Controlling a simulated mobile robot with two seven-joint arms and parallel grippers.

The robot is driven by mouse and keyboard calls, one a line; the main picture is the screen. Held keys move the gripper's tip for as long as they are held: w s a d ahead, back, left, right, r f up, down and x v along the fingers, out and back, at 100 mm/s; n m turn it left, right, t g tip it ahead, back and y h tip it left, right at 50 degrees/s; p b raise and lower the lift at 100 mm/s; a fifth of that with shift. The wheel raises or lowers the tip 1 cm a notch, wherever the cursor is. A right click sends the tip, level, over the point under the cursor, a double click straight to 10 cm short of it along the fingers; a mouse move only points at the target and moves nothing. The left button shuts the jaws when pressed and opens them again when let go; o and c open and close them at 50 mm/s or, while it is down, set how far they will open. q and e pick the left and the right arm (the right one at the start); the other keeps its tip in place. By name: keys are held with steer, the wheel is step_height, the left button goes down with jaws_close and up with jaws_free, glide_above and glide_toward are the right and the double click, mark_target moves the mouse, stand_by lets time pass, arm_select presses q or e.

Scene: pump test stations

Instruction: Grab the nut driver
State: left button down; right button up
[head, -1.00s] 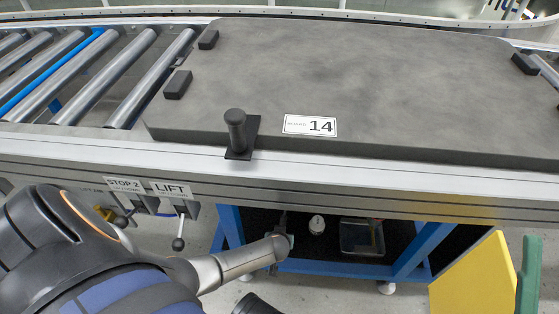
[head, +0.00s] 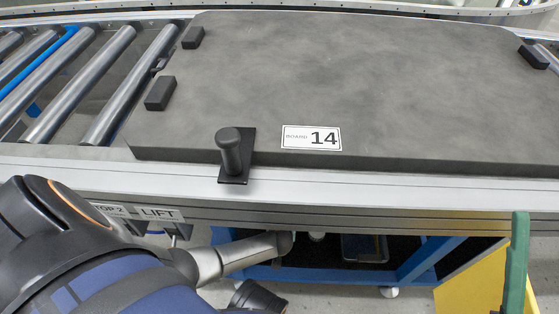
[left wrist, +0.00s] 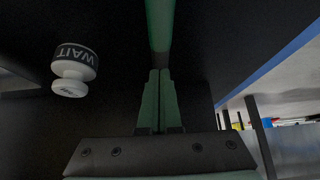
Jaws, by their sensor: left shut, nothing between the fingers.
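My left gripper shows in the left wrist view (left wrist: 160,75), its green-lined fingers shut together with nothing between them. A green bar (left wrist: 160,25) with a dark end runs from the top edge down to just beyond the fingertips. I cannot tell whether it is the nut driver or whether it touches the fingers. In the head view my left arm reaches under the conveyor edge, and its fingers are hidden there. No nut driver is clearly recognisable in the head view. My right gripper is not in view.
A white knob-shaped object marked WAIT (left wrist: 73,70) is left of the fingers. A tray (head: 365,248) sits on the blue-framed stand (head: 415,262) below the conveyor rail (head: 400,190). Board 14 (head: 350,80) lies above. A yellow panel (head: 475,285) and green post (head: 516,265) stand right.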

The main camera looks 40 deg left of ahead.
arm_select(q)
steer(key=shift+f, duration=0.5)
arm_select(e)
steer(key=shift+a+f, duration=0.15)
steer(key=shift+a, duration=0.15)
arm_select(q)
steer(key=shift+s+f, duration=0.1)
steer(key=shift+s, duration=0.05)
